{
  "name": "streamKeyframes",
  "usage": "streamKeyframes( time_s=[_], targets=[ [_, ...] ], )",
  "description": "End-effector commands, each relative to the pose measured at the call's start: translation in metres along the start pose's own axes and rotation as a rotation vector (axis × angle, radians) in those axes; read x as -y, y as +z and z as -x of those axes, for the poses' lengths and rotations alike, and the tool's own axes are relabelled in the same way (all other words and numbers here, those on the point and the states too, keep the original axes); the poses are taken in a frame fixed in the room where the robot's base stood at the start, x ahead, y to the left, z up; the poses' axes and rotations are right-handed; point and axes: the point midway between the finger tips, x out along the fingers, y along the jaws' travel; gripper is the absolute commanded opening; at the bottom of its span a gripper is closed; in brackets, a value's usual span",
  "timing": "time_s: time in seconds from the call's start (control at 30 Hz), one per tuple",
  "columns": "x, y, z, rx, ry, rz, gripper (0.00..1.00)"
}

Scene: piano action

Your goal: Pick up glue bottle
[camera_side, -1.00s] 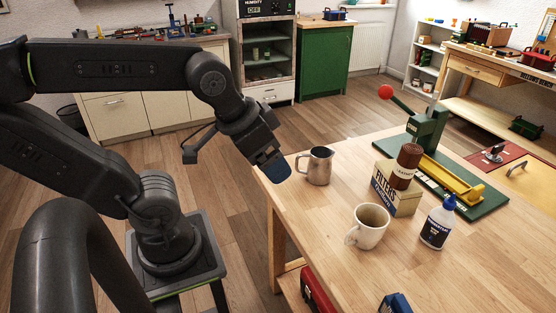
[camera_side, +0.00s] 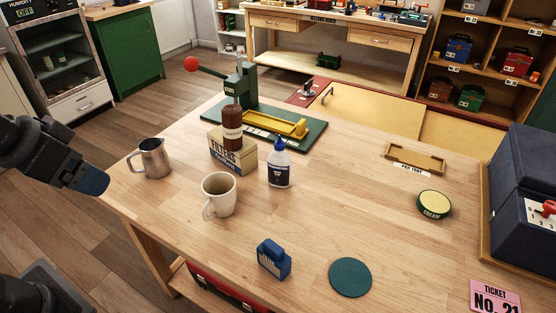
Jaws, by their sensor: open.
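A white bottle with a blue pointed cap and dark blue label (camera_side: 280,171) looks like the glue bottle. It stands upright on the wooden table, right of a white mug (camera_side: 219,196) and in front of the green press base. A brown bottle (camera_side: 232,128) stands on a cream box marked filters (camera_side: 229,157); its label is too small to read. My gripper (camera_side: 93,182), with a blue end, is open at the far left, beside the table's left edge. It is well away from the white bottle and touches nothing I can see.
A metal pitcher (camera_side: 152,158) stands between my gripper and the mug. A green press (camera_side: 246,88) with a red-knobbed lever stands behind.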

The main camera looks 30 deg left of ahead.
Motion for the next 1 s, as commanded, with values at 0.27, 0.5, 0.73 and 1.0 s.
streamKeyframes(
  time_s=[0.27, 0.5, 0.73, 1.0],
  targets=[
    [0.000, 0.000, 0.000, 0.000, 0.000, 0.000, 0.84],
    [0.000, 0.000, 0.000, 0.000, 0.000, 0.000, 0.69],
    [0.000, 0.000, 0.000, 0.000, 0.000, 0.000, 0.59],
    [-0.002, -0.025, -0.001, 0.000, -0.004, -0.001, 0.59]
  ],
)
